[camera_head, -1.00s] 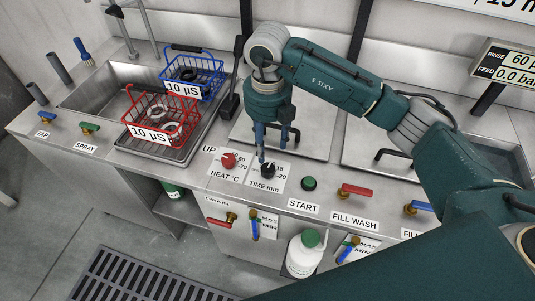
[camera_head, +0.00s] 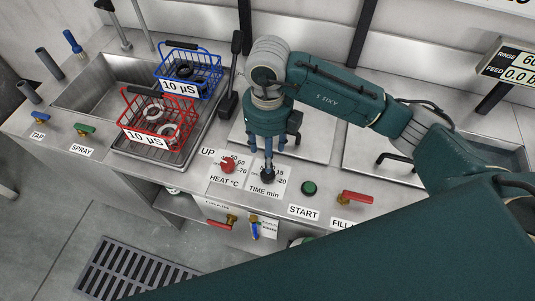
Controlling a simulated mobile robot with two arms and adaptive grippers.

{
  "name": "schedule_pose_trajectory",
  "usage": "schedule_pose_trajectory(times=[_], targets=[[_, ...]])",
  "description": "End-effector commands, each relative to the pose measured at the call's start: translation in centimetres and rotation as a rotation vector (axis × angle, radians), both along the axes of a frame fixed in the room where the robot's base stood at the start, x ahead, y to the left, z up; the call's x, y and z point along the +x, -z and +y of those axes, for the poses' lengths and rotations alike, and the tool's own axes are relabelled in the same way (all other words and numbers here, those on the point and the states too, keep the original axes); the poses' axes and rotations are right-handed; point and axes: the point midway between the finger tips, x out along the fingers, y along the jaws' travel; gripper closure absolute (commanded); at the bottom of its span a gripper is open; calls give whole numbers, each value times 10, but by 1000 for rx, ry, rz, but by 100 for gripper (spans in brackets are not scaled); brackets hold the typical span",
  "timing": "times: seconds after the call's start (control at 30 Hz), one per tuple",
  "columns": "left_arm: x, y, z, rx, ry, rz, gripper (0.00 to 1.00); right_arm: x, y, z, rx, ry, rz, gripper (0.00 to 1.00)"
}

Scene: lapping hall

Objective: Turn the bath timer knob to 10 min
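The bath timer knob (camera_head: 267,175) is a small black knob on the "TIME min" plate (camera_head: 263,189) on the front of the steel bench. The numbers 15 and 20 show on the plate's right side; the rest of the scale and the knob's pointer are hidden or too small to read. My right gripper (camera_head: 268,165) points down from above, with its blue fingers close together at the knob. I cannot tell whether the fingers touch or grip it. My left gripper is not in view.
The red HEAT knob (camera_head: 228,165) sits just left of the timer, and the green START button (camera_head: 309,188) to its right. A red-handled fill valve (camera_head: 356,197) is further right. A black lever (camera_head: 232,75) stands behind. Red (camera_head: 157,118) and blue (camera_head: 188,70) baskets stand at left.

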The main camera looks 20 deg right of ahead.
Motion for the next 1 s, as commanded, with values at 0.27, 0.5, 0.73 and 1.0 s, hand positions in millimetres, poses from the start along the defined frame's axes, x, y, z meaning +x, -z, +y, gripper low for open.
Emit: schedule_pose_trajectory(times=[0.27,0.5,0.73,1.0], targets=[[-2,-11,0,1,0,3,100,-3,48,0,-2,3,8,50],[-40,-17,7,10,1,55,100,-1,87,0,-1,4,4,50],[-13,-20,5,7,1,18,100,-1,102,0,0,3,1,50],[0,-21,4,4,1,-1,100,-1,103,0,-1,3,1,55]])
